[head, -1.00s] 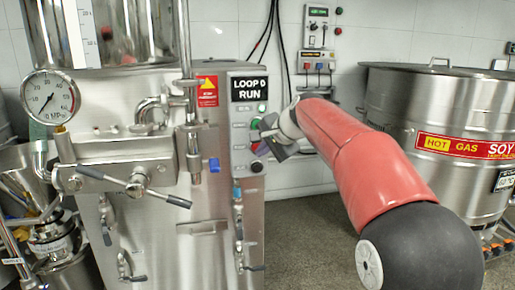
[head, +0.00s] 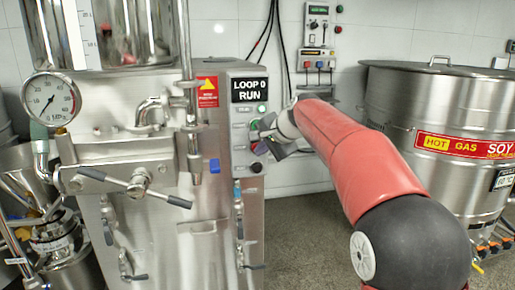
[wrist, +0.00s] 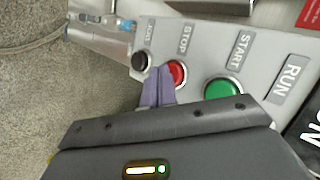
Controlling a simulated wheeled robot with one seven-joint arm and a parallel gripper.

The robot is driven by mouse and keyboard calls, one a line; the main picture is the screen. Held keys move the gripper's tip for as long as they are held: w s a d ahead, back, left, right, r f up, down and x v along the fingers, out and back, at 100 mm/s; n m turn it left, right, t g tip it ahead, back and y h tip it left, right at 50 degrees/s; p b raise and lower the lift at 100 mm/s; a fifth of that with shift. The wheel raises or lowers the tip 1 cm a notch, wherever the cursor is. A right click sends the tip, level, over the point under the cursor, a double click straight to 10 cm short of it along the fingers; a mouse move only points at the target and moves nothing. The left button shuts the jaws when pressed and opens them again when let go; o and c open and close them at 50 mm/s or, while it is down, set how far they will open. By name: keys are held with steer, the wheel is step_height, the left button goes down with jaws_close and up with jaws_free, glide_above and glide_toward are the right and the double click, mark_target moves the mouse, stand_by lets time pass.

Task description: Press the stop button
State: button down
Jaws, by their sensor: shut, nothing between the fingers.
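The red stop button (wrist: 177,72) sits on the grey control panel (wrist: 205,50) under a STOP label in the wrist view. My gripper (wrist: 162,72) is shut and empty, its purple fingertips at the near left edge of the red button. I cannot tell whether they touch it.
The green start button (wrist: 222,90) is right of the red one in the wrist view, and a black knob (wrist: 141,61) is to its left. A blue-handled valve (head: 237,193) is below the panel. A large steel vessel (head: 400,110) stands at right.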

steer(key=shift+w+r, duration=0.1)
steer(key=shift+w, duration=0.15)
steer(key=shift+s, duration=0.15)
stand_by(0.4)
steer(key=shift+s+d+b, duration=0.2)
steer(key=shift+s+b, duration=0.15)
steer(key=shift+s, duration=0.35)
steer(key=shift+s+d+b, duration=0.2)
steer(key=shift+s+b, duration=0.25)
steer(key=shift+s, duration=0.35)
steer(key=shift+s+d+b, duration=0.25)
steer(key=shift+s+b, duration=0.2)
steer(key=shift+s, duration=0.4)
steer(key=shift+s+d+b, duration=0.2)
steer(key=shift+s+b, duration=0.25)
steer(key=shift+s, duration=0.35)
